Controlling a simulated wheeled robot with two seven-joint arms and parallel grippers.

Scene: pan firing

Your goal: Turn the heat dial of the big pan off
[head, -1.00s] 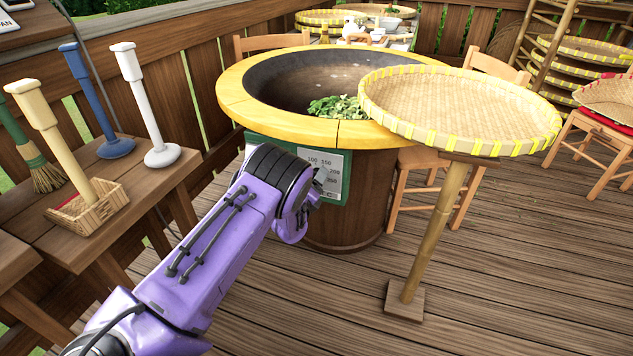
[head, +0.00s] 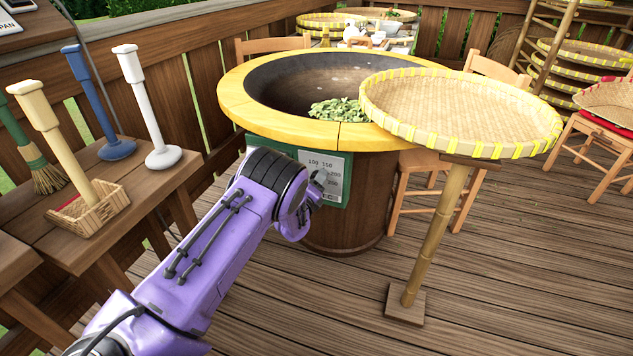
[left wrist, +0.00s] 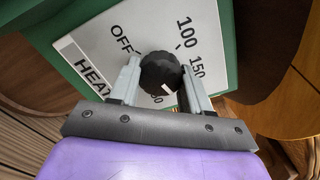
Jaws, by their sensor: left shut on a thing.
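The big pan (head: 290,85) is a dark bowl in a wide yellow rim on a round wooden base. Its green-framed heat panel (head: 338,165) faces me. My left gripper (head: 322,180) reaches the panel and hides the dial in the head view. In the left wrist view the black heat dial (left wrist: 160,70) sits between the fingers of my left gripper (left wrist: 158,82), which is shut on it. The dial's white mark points to the lower right of the picture, near a partly hidden number ending in 50, away from OFF. My right gripper is not in view.
Green leaves (head: 338,111) lie in the pan. A woven tray (head: 455,105) on a bamboo post stands close at the right. Open deck lies in front.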

